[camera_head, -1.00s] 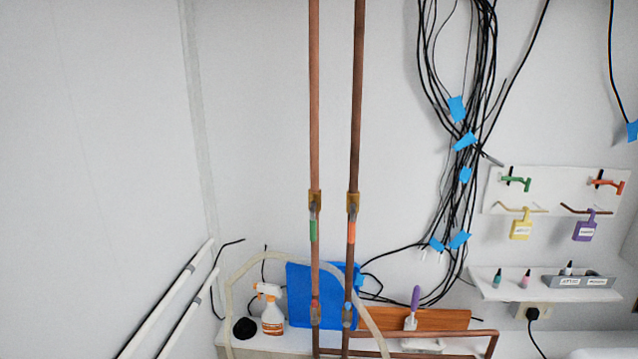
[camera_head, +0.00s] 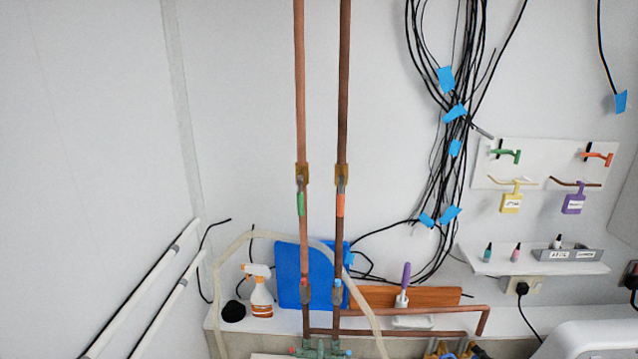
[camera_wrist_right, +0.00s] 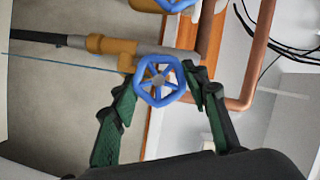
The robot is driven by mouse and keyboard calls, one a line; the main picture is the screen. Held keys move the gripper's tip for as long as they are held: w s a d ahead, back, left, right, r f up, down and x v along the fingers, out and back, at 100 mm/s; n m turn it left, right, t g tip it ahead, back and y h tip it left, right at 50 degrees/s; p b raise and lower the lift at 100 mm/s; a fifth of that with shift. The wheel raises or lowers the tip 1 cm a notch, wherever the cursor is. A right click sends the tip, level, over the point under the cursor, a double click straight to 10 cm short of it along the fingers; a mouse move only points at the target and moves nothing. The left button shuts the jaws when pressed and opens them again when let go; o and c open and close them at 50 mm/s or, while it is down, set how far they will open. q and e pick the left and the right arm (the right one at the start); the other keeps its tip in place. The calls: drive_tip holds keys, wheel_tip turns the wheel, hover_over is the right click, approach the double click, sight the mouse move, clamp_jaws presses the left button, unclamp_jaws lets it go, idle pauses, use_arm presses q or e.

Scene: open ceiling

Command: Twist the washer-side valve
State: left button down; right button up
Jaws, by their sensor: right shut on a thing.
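A blue star-shaped valve wheel (camera_wrist_right: 159,80) sits on a brass and grey fitting (camera_wrist_right: 115,47) in the right wrist view. My right gripper (camera_wrist_right: 160,92) has its two green-padded fingers on either side of this wheel, shut on it. Part of a second blue handle (camera_wrist_right: 176,4) on a brass body shows at the top edge. In the head view, brass fittings (camera_head: 453,351) are partly visible at the bottom edge. Which wheel belongs to the washer is not clearly shown. My left gripper is in neither view.
Copper pipes (camera_wrist_right: 256,60) run close beside the held wheel. In the head view, two vertical copper pipes (camera_head: 300,120) stand before the wall, with a green fitting (camera_head: 320,348) below. A spray bottle (camera_head: 259,291) stands on the ledge. A white rounded body (camera_head: 585,342) fills the bottom right.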

drive_tip(key=shift+f, duration=0.1)
idle(0.3)
drive_tip(key=shift+b, duration=0.3)
drive_tip(key=shift+f+m+b, duration=0.1)
drive_tip(key=shift+m+b, duration=0.4)
drive_tip(key=shift+b, duration=0.15)
drive_tip(key=shift+m+t+y+b, duration=0.4)
drive_tip(key=shift+m+t+b, duration=0.2)
drive_tip(key=shift+m+b, duration=0.55)
